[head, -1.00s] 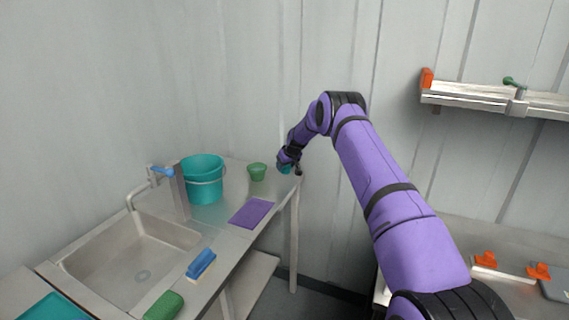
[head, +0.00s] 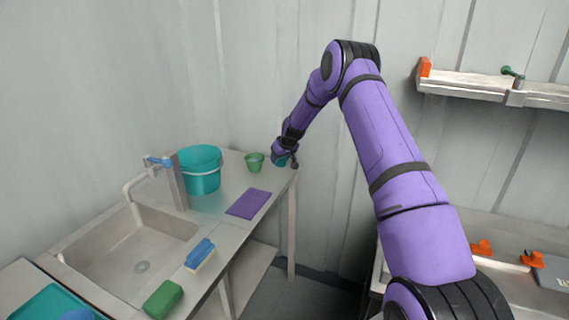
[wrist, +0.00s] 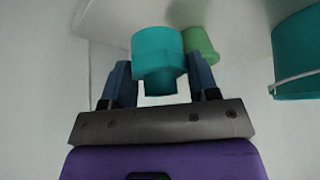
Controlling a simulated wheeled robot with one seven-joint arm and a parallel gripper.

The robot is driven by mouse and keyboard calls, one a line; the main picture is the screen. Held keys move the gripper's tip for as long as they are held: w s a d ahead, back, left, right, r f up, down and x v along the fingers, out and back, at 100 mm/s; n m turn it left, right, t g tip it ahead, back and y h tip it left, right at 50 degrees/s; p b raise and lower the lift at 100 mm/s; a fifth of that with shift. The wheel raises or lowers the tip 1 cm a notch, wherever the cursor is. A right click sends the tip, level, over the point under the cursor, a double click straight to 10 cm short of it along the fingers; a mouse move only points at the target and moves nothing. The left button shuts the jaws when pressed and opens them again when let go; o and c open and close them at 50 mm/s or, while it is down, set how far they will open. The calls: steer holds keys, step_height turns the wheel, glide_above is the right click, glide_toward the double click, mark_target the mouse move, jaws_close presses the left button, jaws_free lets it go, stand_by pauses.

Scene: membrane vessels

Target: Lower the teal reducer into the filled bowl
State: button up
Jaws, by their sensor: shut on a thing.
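The teal reducer (wrist: 158,50) is between the two fingers of my gripper (wrist: 160,82), which is shut on it; it has a wide part and a narrower part. In the head view the reducer (head: 279,161) is a small teal patch at my gripper (head: 287,160), over the table's far right corner. A small green bowl (head: 254,162) stands on the table just left of the gripper, apart from it. The bowl also shows in the wrist view (wrist: 204,44), partly behind the reducer. I cannot tell what it holds.
A teal bucket (head: 201,172) stands left of the green bowl, beside the tap (head: 170,180) and sink (head: 130,250). A purple cloth (head: 249,203), a blue brush (head: 200,253) and a green sponge (head: 163,299) lie nearer. A wall rail (head: 490,92) is at right.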

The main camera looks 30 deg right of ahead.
steer(key=w+a+r, duration=0.3)
steer(key=w+r, duration=0.1)
steer(key=w, duration=0.2)
glide_above(255, 163)
steer(key=w+d, duration=0.2)
steer(key=shift+w+a+f, duration=0.3)
steer(key=shift+w+f, duration=0.25)
steer(key=shift+w, duration=0.15)
steer(key=shift+f, duration=0.1)
steer(key=shift+f, duration=2.25)
steer(key=shift+f, duration=0.15)
steer(key=o, duration=1)
